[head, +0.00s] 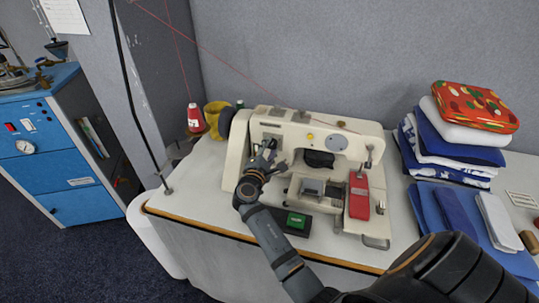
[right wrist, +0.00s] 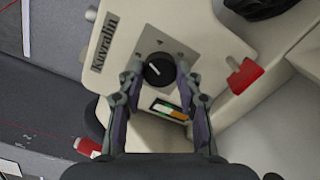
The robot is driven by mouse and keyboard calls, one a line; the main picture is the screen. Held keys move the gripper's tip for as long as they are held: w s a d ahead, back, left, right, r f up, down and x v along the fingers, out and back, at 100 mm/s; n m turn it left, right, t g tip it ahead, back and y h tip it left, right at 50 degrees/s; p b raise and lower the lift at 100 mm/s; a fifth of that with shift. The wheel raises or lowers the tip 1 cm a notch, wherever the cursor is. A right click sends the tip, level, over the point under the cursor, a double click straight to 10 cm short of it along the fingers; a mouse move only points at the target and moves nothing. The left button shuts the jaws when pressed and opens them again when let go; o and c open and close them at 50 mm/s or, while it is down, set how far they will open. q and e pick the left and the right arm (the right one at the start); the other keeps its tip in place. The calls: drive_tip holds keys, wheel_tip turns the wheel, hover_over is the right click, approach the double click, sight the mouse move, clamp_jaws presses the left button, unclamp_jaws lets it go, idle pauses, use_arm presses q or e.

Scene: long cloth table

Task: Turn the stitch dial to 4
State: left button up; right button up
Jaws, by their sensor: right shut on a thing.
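The cream sewing machine (head: 240,135) stands on the cloth table. Its black round stitch dial (right wrist: 158,70) shows in the right wrist view, with a pale pointer line on its face and small marks on the panel around it. The marks are too small to read. My right gripper (right wrist: 160,72) is shut on the dial, one finger on each side. In the head view the right gripper (head: 268,155) is at the left front of the machine and hides most of the dial. My left gripper is not in view.
A red part (head: 358,195) and a green-topped black box (head: 297,222) are at the machine's front. A red thread spool (head: 195,118) stands to its left. Folded cloths (head: 455,145) with a patterned red item (head: 475,106) are stacked to the right.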

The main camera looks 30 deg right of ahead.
drive_tip(key=m+b, duration=0.3)
drive_tip(key=shift+f+m, duration=0.25)
drive_tip(key=shift+m, duration=0.05)
drive_tip(key=shift+r+m+b, duration=0.2)
drive_tip(key=shift+m+b, duration=1.5)
drive_tip(key=shift+b, duration=0.05)
drive_tip(key=shift+r, duration=0.1)
drive_tip(key=o, duration=1.2)
drive_tip(key=shift+c, duration=0.2)
